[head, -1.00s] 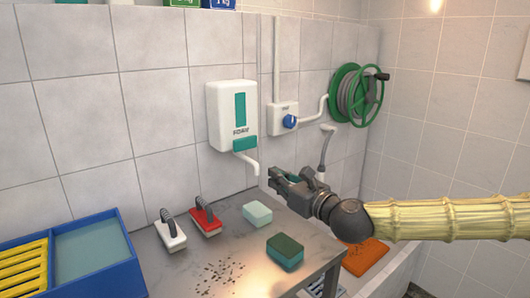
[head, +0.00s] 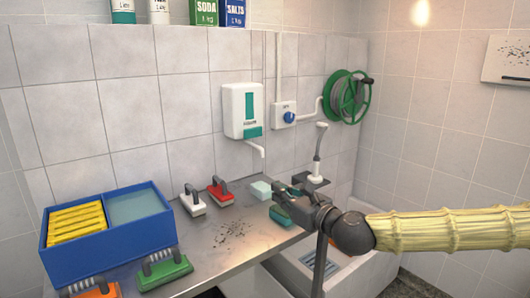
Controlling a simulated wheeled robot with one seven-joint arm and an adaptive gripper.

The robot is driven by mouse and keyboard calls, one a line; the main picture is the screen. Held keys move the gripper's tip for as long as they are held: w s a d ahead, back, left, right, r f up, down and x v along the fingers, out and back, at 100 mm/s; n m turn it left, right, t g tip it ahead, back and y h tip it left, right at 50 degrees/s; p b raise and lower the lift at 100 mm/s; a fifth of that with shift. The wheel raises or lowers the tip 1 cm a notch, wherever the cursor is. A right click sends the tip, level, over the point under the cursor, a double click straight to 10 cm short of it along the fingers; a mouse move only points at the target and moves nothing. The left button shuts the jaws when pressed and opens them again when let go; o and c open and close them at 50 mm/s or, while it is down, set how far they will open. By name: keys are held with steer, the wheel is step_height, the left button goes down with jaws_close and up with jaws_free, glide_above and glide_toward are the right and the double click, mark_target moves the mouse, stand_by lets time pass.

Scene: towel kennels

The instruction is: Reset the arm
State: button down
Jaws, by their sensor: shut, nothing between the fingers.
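My gripper (head: 285,188) is shut and empty in the head view. It hangs in the air in front of the metal bench (head: 240,262), near its right end. My arm comes in from the right in a yellowish ribbed sleeve. In the picture, the gripper partly covers a green sponge (head: 283,217) on the bench. A pale green sponge (head: 261,190) lies just behind and to its left.
On the bench stand a blue tray (head: 112,250), a white brush (head: 193,204), a red brush (head: 219,195), a green brush (head: 165,272) and an orange brush (head: 98,291). Dark crumbs (head: 232,234) lie mid-bench. A dispenser (head: 243,110) and hose reel (head: 348,97) hang on the wall. A basin (head: 345,255) is at right.

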steer(key=s+a+f+n+g, duration=0.2)
steer(key=s+a+f+n, duration=0.1)
steer(key=f, duration=0.6)
steer(key=s+a+f+n+g, duration=0.2)
steer(key=s+a+f, duration=0.1)
steer(key=f, duration=0.5)
steer(key=s+f+n+g+h+p, duration=0.15)
steer(key=s+f+n, duration=0.35)
steer(key=f, duration=0.5)
steer(key=s+f+n+g+h, duration=0.2)
steer(key=s+f+n+g, duration=0.1)
steer(key=s+f, duration=0.65)
steer(key=s+d+f+n+g+h, duration=0.3)
steer(key=s+d+f+n, duration=0.4)
steer(key=s+f, duration=0.5)
steer(key=s+d+f+n+g+h, duration=0.1)
steer(key=s+d+f+n+h, duration=0.1)
steer(key=d, duration=0.6)
steer(key=s+d+f+n+g+h+p, duration=0.1)
steer(key=s+d+f+n+h, duration=0.1)
steer(key=s+d+n, duration=0.3)
steer(key=s+d+f, duration=0.1)
steer(key=s+d, duration=0.1)
steer(key=d, duration=0.2)
steer(key=shift+s+d+f+n, duration=0.25)
steer(key=shift+s+d+n, duration=0.05)
